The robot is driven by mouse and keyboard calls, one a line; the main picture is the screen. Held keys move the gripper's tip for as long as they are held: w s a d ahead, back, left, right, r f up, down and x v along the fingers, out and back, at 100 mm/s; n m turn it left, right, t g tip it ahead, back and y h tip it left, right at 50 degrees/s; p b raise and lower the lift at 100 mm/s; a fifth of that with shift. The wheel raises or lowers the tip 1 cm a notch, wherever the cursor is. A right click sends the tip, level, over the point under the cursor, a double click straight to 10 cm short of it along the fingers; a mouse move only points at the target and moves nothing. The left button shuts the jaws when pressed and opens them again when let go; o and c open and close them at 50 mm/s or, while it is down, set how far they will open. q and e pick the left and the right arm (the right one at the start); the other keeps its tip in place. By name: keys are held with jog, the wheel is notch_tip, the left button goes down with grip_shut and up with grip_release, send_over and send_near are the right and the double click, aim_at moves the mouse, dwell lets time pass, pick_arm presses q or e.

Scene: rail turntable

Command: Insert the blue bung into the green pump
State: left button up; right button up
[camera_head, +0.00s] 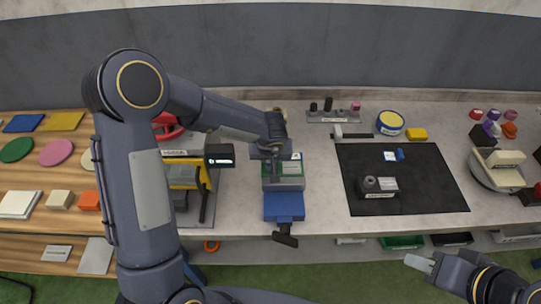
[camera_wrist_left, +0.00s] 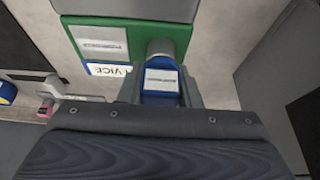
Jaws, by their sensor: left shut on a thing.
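The green pump (camera_head: 269,169) is a block with a white label, held at the vice (camera_head: 284,207) with its blue front part. In the left wrist view, the green pump (camera_wrist_left: 112,40) fills the upper middle. My left gripper (camera_head: 272,157) is over the pump. It is shut on the blue bung (camera_wrist_left: 163,96), which has a white label and a grey rounded end. The grey end lies against or over the pump's green face; I cannot tell whether it is in a hole. My right gripper (camera_head: 420,263) is at the lower right, away from the pump; its jaw opening is unclear.
A black mat (camera_head: 430,190) right of the vice carries a grey part (camera_head: 379,187) and a small blue piece (camera_head: 399,155). A yellow machine (camera_head: 183,176) stands left of the vice. A tool rack (camera_head: 333,116) stands behind. Green bins (camera_head: 402,242) sit below the bench edge.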

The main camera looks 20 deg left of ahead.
pick_arm(q)
jog(key=shift+f, duration=0.15)
jog(key=o, duration=1.2)
jog(key=shift+v, duration=3.9)
